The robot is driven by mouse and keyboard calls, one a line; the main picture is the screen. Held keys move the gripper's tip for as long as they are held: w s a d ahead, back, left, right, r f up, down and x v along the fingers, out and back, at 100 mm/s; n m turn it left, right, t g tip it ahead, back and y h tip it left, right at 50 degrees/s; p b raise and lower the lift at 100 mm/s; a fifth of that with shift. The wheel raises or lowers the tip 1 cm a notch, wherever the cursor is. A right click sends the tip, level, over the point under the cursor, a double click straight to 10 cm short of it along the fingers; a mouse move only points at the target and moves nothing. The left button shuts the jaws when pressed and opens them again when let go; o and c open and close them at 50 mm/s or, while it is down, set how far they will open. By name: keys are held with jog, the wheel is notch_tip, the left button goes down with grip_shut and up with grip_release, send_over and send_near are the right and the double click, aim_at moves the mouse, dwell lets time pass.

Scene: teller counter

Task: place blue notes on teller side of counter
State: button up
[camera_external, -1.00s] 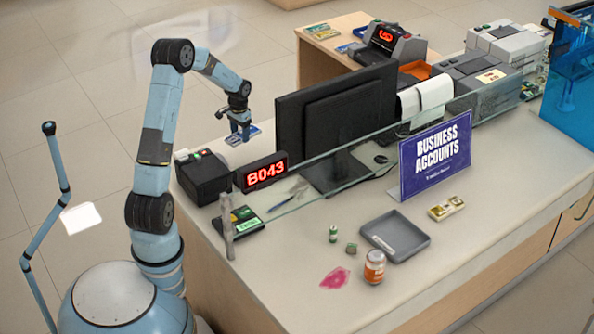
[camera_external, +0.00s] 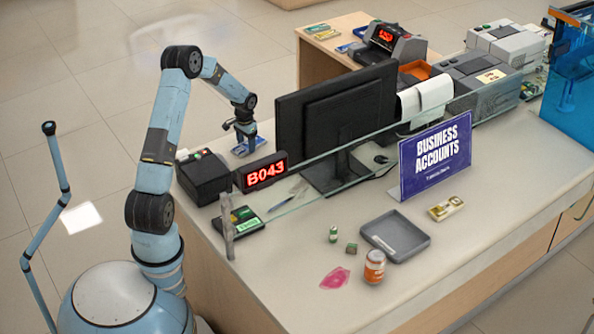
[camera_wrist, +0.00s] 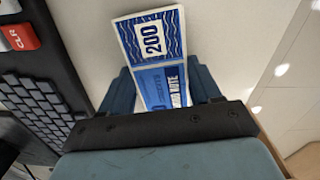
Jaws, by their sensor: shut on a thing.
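The blue notes (camera_wrist: 152,38) are a white-edged blue bundle marked 200 in the wrist view. My gripper (camera_wrist: 165,88) is shut on their near part, and their far end sticks out past the fingers. In the external view my gripper (camera_external: 243,138) is low beside the black monitor, behind the glass screen, with the notes (camera_external: 247,149) under it. The pale counter (camera_external: 300,235) lies below the notes. I cannot tell whether the notes touch it.
The monitor (camera_external: 335,115) stands right of my gripper. The wrist view shows a dark keypad (camera_wrist: 35,100) on the left and the counter edge with floor tiles (camera_wrist: 298,85) on the right.

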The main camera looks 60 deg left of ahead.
jog(key=o, duration=1)
jog(key=shift+f, duration=0.1)
jog(key=shift+o, duration=0.2)
